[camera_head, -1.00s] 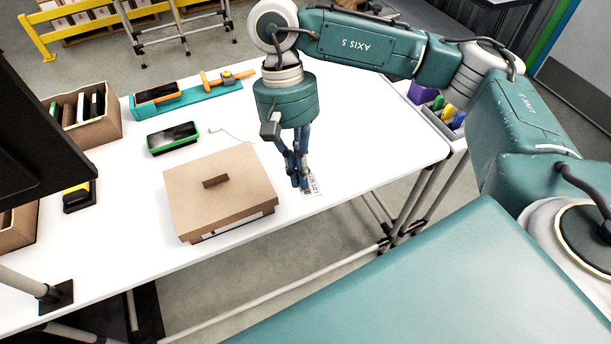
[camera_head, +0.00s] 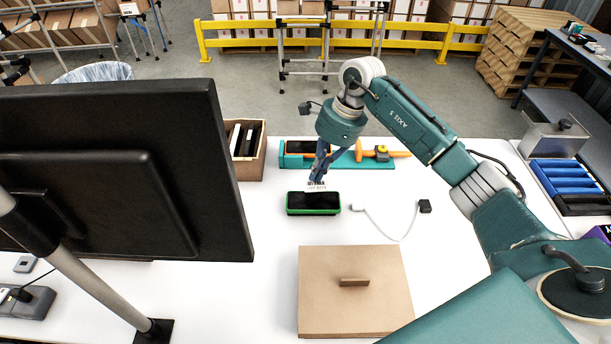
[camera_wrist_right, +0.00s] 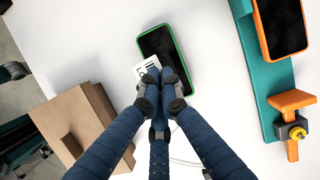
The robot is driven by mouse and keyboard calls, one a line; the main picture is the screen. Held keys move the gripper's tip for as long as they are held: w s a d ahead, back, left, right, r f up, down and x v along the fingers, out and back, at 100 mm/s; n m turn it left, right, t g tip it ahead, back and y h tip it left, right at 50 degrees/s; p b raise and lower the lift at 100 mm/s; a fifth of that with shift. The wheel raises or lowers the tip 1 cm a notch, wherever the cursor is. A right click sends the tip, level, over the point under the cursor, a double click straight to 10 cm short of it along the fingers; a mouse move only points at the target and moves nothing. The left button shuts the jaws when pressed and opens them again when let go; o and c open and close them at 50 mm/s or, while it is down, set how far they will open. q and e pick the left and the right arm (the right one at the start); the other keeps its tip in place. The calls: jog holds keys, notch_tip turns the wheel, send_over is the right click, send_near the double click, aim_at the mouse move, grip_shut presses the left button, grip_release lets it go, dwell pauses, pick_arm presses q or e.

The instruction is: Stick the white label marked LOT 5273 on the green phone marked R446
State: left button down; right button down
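The green phone (camera_head: 313,204) lies face up on the white table, its dark screen framed by a green case. It also shows in the right wrist view (camera_wrist_right: 166,47). My right gripper (camera_head: 318,178) is shut on the white label (camera_head: 316,187), just above the far edge of the phone. My left gripper is not in view.
A lidded cardboard box (camera_head: 354,290) stands nearer than the phone. A teal fixture (camera_head: 360,163) with an orange phone and an orange clamp (camera_head: 382,153) lies behind. A white cable (camera_head: 388,232) lies to the right, and a monitor (camera_head: 120,170) blocks the left.

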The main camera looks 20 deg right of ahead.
aim_at(311, 196)
jog(key=shift+w+d+f+m+b, duration=0.1)
jog(key=shift+w+f+m+b, duration=0.15)
jog(key=shift+f, duration=0.3)
jog(key=shift+w+f+m+b, duration=0.15)
jog(key=shift+w+f+b, duration=0.15)
jog(key=shift+f, duration=0.25)
jog(key=shift+f+b, duration=1.2)
jog(key=shift+f, duration=1.2)
jog(key=shift+f, duration=0.3)
jog(key=c, duration=1.9)
grip_release()
jog(key=shift+o, duration=0.2)
